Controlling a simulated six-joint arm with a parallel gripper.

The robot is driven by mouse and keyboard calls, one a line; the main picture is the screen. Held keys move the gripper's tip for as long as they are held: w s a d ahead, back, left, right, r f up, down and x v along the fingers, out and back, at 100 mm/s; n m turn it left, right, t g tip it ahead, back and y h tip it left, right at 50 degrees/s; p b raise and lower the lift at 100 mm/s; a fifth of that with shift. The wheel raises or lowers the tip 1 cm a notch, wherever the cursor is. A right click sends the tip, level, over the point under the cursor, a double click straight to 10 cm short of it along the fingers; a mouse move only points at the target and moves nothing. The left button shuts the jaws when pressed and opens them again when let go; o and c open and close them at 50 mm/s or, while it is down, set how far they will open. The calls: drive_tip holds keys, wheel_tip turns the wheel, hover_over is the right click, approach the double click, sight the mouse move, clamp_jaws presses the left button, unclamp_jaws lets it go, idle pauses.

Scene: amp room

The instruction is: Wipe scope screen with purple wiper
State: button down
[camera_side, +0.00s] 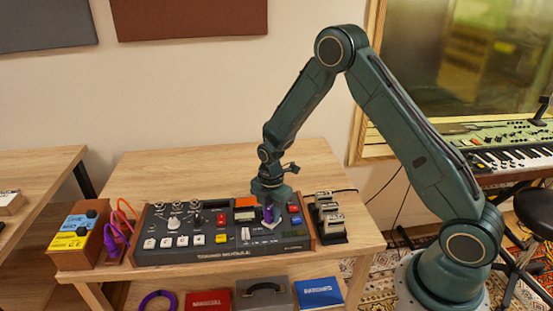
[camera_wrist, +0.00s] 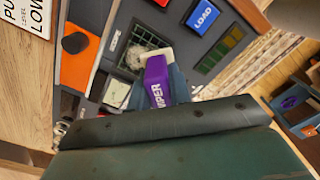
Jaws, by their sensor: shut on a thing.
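My gripper (camera_side: 268,196) is above the right part of the console and is shut on the purple wiper (camera_side: 267,214). In the wrist view the wiper (camera_wrist: 157,84) shows its white lettering and a pale pad (camera_wrist: 148,57) at its far end. The scope screen (camera_wrist: 143,36) is a small dark window with pale marks, right beside the pad. The pad covers part of its lower edge. I cannot tell whether the pad touches the glass. In the side view the screen is hard to make out behind the gripper and wiper.
The console (camera_side: 195,255) has knobs, switches and coloured buttons. A blue LOAD button (camera_wrist: 203,17) and a green segmented display (camera_wrist: 220,50) are near the screen. A blue and yellow box (camera_side: 76,238) stands left, metallic pieces on a black base (camera_side: 329,222) right.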

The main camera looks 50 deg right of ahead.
drive_tip(key=shift+w+d, duration=1.95)
drive_tip(key=shift+w+d+r, duration=0.1)
drive_tip(key=shift+w+r, duration=0.05)
drive_tip(key=shift+r, duration=0.05)
wheel_tip(320, 180, up, 8)
drive_tip(key=shift+f, duration=0.1)
